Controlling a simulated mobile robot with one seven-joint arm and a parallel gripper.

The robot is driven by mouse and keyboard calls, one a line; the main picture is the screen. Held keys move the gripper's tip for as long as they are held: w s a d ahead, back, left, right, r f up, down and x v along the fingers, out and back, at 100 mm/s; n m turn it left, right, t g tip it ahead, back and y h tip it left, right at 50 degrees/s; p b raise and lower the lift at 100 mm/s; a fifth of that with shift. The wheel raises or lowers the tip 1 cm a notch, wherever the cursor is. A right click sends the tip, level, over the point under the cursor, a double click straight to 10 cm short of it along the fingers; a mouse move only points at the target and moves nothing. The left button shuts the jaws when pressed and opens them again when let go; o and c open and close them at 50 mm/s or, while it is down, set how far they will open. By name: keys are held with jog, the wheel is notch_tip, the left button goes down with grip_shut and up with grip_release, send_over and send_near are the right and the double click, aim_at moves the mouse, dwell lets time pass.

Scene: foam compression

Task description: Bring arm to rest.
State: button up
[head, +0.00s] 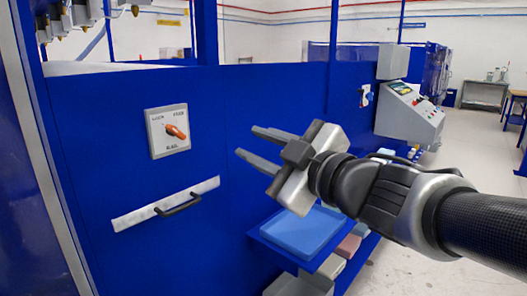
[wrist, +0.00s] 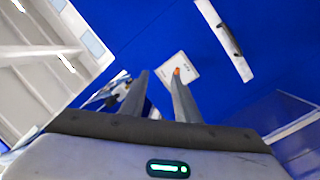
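My gripper (head: 261,148) is at the end of my arm, which reaches in from the right in the head view. Its two fingers are parallel with a gap between them, and nothing is between them. It points left toward the blue machine panel and is apart from it. The wrist view also shows my gripper (wrist: 158,82), with its fingers spread and empty.
The blue panel (head: 250,95) carries an orange rotary switch (head: 176,131) on a white plate and a dark handle (head: 178,204) on a white strip. A blue tray (head: 305,229) sits below my gripper. A grey control console (head: 409,112) stands behind. Open floor lies at right.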

jog(key=d+f+m+h, duration=0.3)
jog(key=d+m+h, duration=0.2)
jog(key=d, duration=0.2)
jog(key=d+f+m+h, duration=0.3)
jog(key=d+m+h, duration=0.25)
jog(key=d, duration=0.25)
jog(key=s+d+f+m+g+h, duration=0.15)
jog(key=s+f+m+g, duration=0.5)
jog(key=s+f, duration=0.65)
notch_tip(320, 180, up, 18)
jog(key=s+a+g+p, duration=0.1)
jog(key=s+p, duration=0.1)
jog(key=p, duration=1.6)
jog(key=shift+s+r+n+g+y+p, duration=0.15)
jog(key=shift+s+n+g+y+p, duration=0.15)
jog(key=shift+s+g+y, duration=0.1)
